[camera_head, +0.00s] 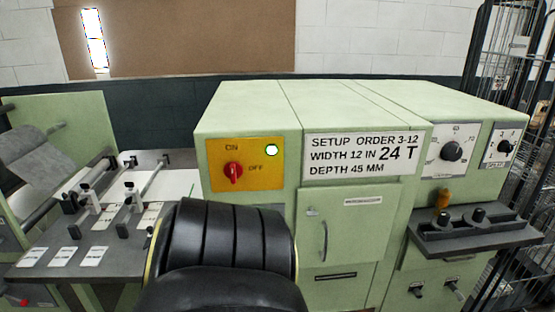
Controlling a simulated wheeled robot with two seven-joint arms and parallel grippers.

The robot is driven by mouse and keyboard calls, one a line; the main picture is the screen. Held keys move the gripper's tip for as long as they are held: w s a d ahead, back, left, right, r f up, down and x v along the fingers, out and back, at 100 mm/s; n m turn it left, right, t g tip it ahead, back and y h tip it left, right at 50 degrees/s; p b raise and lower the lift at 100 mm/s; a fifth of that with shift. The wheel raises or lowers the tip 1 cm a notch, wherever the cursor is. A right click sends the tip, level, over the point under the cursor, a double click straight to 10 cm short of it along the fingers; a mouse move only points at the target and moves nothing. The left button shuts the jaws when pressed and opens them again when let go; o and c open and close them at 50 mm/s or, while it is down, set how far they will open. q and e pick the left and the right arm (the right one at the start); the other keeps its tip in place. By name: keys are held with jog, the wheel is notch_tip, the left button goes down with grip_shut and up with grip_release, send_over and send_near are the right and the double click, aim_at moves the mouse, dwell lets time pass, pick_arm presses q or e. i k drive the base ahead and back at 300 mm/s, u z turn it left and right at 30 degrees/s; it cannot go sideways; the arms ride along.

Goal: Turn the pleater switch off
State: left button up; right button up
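The pleater switch is a red rotary knob (233,172) on a yellow plate (218,184) at the upper left of the pale green machine's front. The word ON is above the knob and OFF is to its right. The knob's grip looks roughly upright, toward ON. Neither gripper can be made out. A large black ribbed shape, which looks like part of my own arm, fills the lower middle below the switch and does not cover it.
A sign (365,154) reads "SETUP ORDER 3-12, WIDTH 12 IN, 24 T, DEPTH 45 MM". Black dials (451,151) are to its right, above a dark shelf (470,236) that sticks out. A grey table (85,240) with small levers is at left. A black wire cage (518,60) stands at right.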

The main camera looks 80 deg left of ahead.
aim_at(234, 171)
jog(key=u, duration=2.7)
jog(key=i, duration=0.35)
jog(key=u, duration=0.1)
